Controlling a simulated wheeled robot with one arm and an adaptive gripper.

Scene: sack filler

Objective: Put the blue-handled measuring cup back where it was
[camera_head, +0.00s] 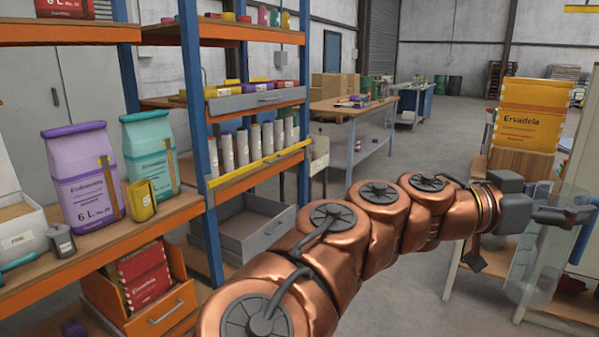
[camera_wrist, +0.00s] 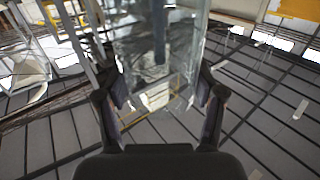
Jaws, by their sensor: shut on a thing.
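My gripper (camera_head: 575,215) is at the far right of the head view, at the end of my copper arm. A blue-green handle (camera_head: 17,262) shows on the shelf at the left edge of the head view, cut off by the frame. I cannot tell whether it belongs to the measuring cup.
An orange-yellow sack (camera_head: 530,112) stands behind my gripper. Open floor (camera_head: 430,125) lies beyond my arm.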

